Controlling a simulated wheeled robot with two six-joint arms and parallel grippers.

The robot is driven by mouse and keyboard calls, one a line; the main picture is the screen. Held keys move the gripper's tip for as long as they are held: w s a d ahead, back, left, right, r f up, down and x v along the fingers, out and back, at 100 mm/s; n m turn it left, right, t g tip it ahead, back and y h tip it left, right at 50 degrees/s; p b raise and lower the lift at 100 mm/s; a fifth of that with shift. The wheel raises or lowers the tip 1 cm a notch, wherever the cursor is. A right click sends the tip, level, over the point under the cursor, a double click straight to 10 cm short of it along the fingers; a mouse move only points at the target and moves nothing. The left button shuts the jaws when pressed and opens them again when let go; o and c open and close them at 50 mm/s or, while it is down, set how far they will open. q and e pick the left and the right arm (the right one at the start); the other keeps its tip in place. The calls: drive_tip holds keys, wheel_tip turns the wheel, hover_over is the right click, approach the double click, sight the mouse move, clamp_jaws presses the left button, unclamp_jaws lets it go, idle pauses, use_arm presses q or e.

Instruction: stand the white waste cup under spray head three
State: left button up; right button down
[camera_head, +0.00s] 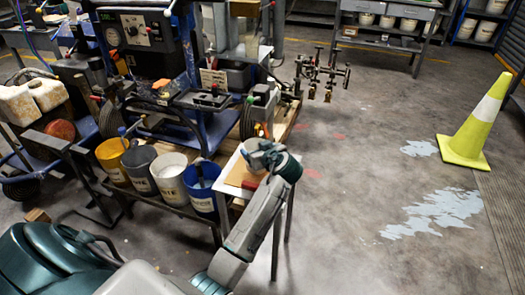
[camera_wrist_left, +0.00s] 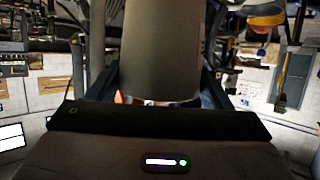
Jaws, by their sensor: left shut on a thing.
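My left gripper (camera_head: 262,156) is over the small white-topped stand beside the striper in the head view. In the left wrist view it is shut on a plain upright cylinder (camera_wrist_left: 161,50), shaded grey, which looks like the waste cup. Its top is cut off by the frame, and the gripper body hides part of its lower end. I cannot tell which is head three. My right gripper is not in view.
The line striper (camera_head: 190,97) stands behind the stand (camera_head: 226,181). Yellow (camera_head: 112,172), grey (camera_head: 138,181), white (camera_head: 171,187) and blue (camera_head: 204,202) buckets line a low rack left of my gripper. A yellow cone (camera_head: 470,130) stands right; the floor between is clear.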

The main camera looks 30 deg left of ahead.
use_arm(q)
drive_tip(key=w+f, duration=0.1)
drive_tip(key=w, duration=0.1)
drive_tip(key=w+a+f, duration=0.1)
drive_tip(key=w+f, duration=0.1)
drive_tip(key=shift+w+a+f, duration=0.1)
drive_tip(key=shift+w+f, duration=0.1)
drive_tip(key=shift+w, duration=0.15)
drive_tip(key=shift+f, duration=0.3)
drive_tip(key=o, duration=1)
drive_tip(key=shift+c, duration=0.2)
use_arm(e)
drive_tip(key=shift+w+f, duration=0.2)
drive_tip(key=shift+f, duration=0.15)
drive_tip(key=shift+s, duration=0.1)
